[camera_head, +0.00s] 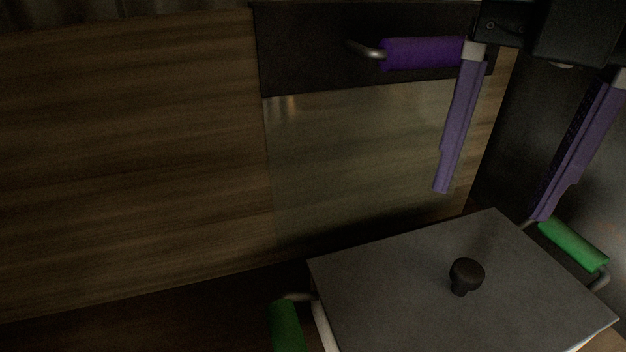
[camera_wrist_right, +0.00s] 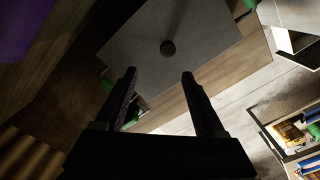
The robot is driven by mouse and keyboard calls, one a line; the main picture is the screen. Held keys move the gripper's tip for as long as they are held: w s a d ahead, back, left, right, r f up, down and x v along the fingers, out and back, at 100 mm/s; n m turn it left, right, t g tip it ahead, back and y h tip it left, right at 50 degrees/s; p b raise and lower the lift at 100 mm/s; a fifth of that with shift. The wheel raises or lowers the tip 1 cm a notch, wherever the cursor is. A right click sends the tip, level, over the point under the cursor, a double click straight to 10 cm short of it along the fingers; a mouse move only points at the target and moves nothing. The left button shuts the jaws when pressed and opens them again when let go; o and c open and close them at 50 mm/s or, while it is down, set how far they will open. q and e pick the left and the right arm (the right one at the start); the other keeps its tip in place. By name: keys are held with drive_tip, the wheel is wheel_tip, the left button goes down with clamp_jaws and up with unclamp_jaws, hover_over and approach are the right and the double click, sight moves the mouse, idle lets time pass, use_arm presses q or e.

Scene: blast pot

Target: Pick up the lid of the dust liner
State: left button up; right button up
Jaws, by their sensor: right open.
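The lid (camera_head: 390,290) is a flat grey square plate with a black round knob (camera_head: 466,272) near its middle. It lies at the lower right of the head view, on top of a container that is mostly hidden beneath it. In the right wrist view the lid (camera_wrist_right: 205,30) and its knob (camera_wrist_right: 168,48) show at the top, beyond the fingertips. My right gripper (camera_head: 490,204) is open and empty, its purple fingers pointing down above the lid's far side. It also shows in the right wrist view (camera_wrist_right: 158,74), with the knob apart from both fingers. My left gripper is out of view.
Green handles stick out beside the lid, one on the left (camera_head: 286,326) and one on the right (camera_head: 573,245). Behind stands a panel with a purple bar handle (camera_head: 422,53). A bin with colourful items (camera_wrist_right: 290,135) shows at the wrist view's lower right.

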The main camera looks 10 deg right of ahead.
sight(469, 268)
drive_tip(key=f, duration=0.2)
drive_tip(key=d+f, duration=0.1)
drive_tip(key=shift+s+f, duration=0.3)
drive_tip(key=shift+f, duration=0.1)
drive_tip(key=f, duration=0.5)
drive_tip(key=shift+w+d+p, duration=0.15)
drive_tip(key=shift+d+p, duration=0.15)
drive_tip(key=shift+d, duration=0.05)
drive_tip(key=shift+f, duration=0.45)
drive_tip(key=shift+w, duration=0.1)
drive_tip(key=shift+c, duration=0.2)
drive_tip(key=shift+a, duration=0.1)
clamp_jaws()
